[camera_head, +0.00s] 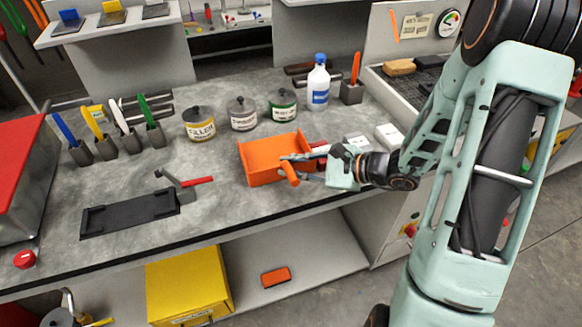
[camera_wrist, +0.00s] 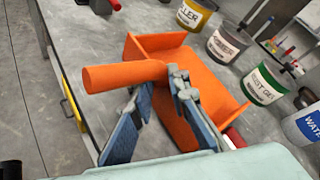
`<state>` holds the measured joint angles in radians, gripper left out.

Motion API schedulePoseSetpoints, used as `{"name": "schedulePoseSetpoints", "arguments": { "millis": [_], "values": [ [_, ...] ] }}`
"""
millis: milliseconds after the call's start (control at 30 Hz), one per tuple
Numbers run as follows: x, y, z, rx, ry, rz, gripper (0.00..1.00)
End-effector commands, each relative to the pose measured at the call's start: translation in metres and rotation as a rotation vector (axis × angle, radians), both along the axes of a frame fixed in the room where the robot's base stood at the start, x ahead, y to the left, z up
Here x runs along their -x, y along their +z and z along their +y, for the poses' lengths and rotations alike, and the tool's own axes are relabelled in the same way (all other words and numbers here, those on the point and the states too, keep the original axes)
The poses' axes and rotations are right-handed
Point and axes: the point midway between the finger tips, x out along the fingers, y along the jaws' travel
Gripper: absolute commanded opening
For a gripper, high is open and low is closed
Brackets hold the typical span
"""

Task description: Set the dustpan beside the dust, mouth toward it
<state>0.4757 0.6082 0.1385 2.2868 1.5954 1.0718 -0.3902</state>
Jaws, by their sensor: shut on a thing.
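An orange dustpan (camera_head: 262,155) is at the middle of the grey bench, near its front edge. Its handle points toward that front edge, and its far side faces the row of cans. My gripper (camera_head: 292,168) comes from the right and is shut on the dustpan by its handle. The wrist view shows the fingers (camera_wrist: 160,84) around the orange handle (camera_wrist: 115,77), where it joins the pan (camera_wrist: 205,82). I cannot tell whether the pan touches the bench. I cannot make out dust on the mottled bench top.
Cans (camera_head: 242,113) and a white-blue bottle (camera_head: 318,88) stand behind the pan. White boxes (camera_head: 388,136) are to the right. A red-handled tool (camera_head: 197,181) and a black tray (camera_head: 130,213) lie left. Bare bench (camera_head: 215,215) lies between the tray and the pan.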

Motion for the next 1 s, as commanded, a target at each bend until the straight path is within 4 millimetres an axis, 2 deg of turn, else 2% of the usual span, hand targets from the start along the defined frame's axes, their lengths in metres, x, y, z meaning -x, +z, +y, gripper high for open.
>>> {"name": "schedulePoseSetpoints", "arguments": {
  "millis": [467,500,633,1000],
  "values": [
    [-0.0001,-0.0092,0.0000,0.000,0.001,-0.002,0.00],
    [0.0001,-0.0086,-0.0001,0.000,0.000,-0.001,0.17],
    [0.0001,-0.0080,0.0000,0.000,0.000,-0.001,0.32],
    [0.0001,-0.0046,0.0000,0.000,0.000,0.000,0.33]
  ]
}}
